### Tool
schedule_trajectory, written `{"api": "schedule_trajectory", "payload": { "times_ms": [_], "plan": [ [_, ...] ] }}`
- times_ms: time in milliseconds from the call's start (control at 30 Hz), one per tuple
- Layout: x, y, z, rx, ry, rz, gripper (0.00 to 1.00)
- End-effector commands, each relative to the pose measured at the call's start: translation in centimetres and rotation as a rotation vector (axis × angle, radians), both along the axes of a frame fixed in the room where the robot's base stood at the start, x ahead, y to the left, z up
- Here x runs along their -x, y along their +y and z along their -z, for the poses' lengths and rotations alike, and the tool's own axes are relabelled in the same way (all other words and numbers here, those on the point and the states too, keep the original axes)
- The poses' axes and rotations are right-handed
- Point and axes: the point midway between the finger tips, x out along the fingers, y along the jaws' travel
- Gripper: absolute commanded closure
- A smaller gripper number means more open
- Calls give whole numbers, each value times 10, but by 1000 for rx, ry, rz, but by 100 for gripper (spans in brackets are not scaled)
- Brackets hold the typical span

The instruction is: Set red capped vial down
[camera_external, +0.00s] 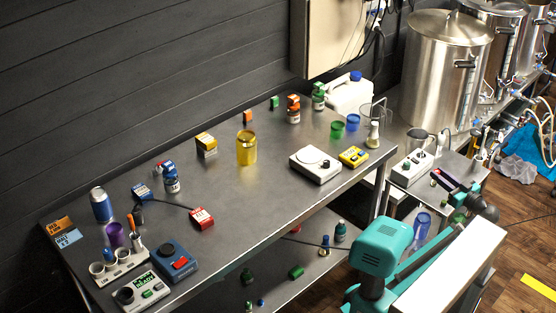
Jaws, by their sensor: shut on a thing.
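My gripper (445,180) is at the right, low over the small metal side table beside the bench's right end. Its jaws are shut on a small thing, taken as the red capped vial. The vial is too small and too covered by the jaws to make out, and I cannot tell whether it touches the table. A separate bottle with an orange-red cap (293,109) stands upright at the back of the bench, far from my gripper.
The grey workbench (265,190) holds bottles, small boxes, a yellow jar (247,148), a white scale (315,164) and a vial rack (118,268). A white control box (411,166) stands on the side table (465,162) near my gripper. Steel kettles (444,75) stand behind.

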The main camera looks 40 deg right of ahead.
Motion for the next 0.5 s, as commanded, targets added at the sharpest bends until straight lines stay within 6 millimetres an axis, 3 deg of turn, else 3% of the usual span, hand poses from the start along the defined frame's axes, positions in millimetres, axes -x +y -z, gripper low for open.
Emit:
{"api": "schedule_trajectory", "payload": {
  "times_ms": [267, 500],
  "plan": [
    [-3, -11, -1, -2, 0, 0, 100],
    [-9, -33, 5, 0, 0, -1, 100]
  ]
}}
